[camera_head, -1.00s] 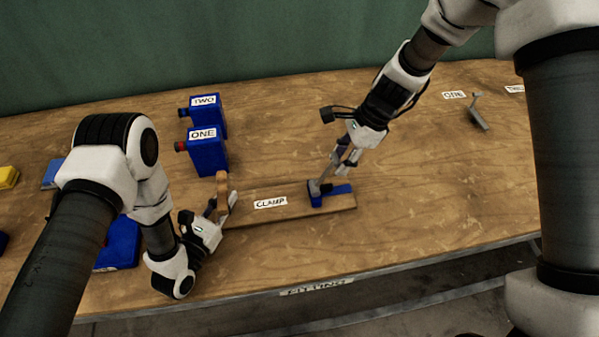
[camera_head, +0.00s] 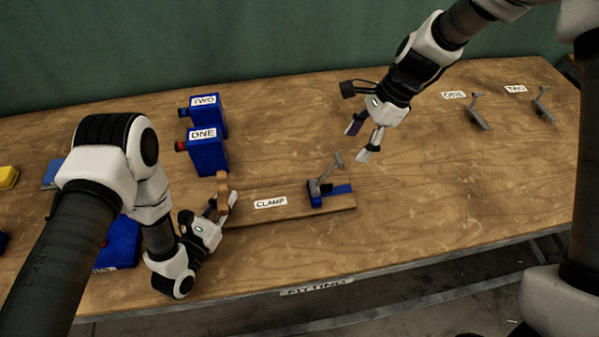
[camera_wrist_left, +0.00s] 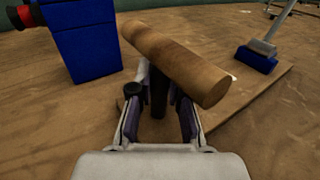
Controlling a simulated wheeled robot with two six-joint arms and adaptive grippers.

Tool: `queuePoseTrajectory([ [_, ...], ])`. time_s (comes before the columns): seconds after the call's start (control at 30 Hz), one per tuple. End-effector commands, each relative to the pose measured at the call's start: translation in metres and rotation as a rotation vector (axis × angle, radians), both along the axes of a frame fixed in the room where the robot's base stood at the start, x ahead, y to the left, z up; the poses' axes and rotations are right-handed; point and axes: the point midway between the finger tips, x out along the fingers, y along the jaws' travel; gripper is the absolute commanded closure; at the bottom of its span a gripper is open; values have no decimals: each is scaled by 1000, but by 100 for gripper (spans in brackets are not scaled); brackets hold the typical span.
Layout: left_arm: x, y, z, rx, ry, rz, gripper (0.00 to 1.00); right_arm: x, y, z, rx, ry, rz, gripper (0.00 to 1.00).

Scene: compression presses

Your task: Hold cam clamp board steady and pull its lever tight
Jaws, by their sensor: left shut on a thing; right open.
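The cam clamp board (camera_head: 285,210) is a long, flat wooden board labelled CLAMP, lying on the table. A blue cam clamp (camera_head: 318,195) sits near its right end, with a grey lever (camera_head: 331,166) that slants up to the right. A wooden handle (camera_head: 222,190) stands at the board's left end; its round bar also shows in the left wrist view (camera_wrist_left: 175,62). My left gripper (camera_head: 222,208) is shut on the handle's upright, below the bar. My right gripper (camera_head: 361,142) is open and empty, above and right of the lever, apart from it.
Blue boxes marked ONE (camera_head: 208,152) and TWO (camera_head: 207,112) stand behind the handle. Grey levers labelled ONE (camera_head: 477,112) and TWO (camera_head: 543,104) stand at the back right. The table right of the board is clear. The front edge carries a FITTING label (camera_head: 317,287).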

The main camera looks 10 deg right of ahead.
Motion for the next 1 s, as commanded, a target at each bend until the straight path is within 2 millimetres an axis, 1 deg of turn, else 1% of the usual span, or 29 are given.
queuePoseTrajectory([
  [0.03, 0, 0, 0, 1, 1, 0, 100, 1, -5, 13, 3, -6, -1, 35],
  [0.1, 0, 0, 0, 1, 1, 0, 100, 1, -11, 28, 2, -4, -1, 35],
  [0.2, 0, 0, 0, 1, 1, -1, 100, 0, -18, 43, 2, -2, 0, 35],
  [0.33, 0, 0, 0, 1, 1, -1, 100, 0, -22, 51, 0, 0, 0, 35],
  [0.53, 0, 0, 0, 1, 1, -1, 100, 0, -22, 52, 0, 1, -1, 35],
  [0.57, 0, 0, 0, 1, 1, -1, 76, 0, -22, 52, 0, 1, -1, 35],
  [0.6, 0, 0, 0, 1, 1, -1, 62, 0, -22, 51, 0, 1, -1, 35],
  [0.63, 0, 0, 0, 1, 1, -1, 54, 0, -22, 51, 0, 1, -1, 35],
  [0.9, 0, 0, 0, 0, 0, -1, 54, 0, -21, 51, 0, 1, -1, 35],
  [1.0, -3, 2, 0, 1, 1, 0, 54, 0, -21, 53, 0, 1, -1, 35],
])
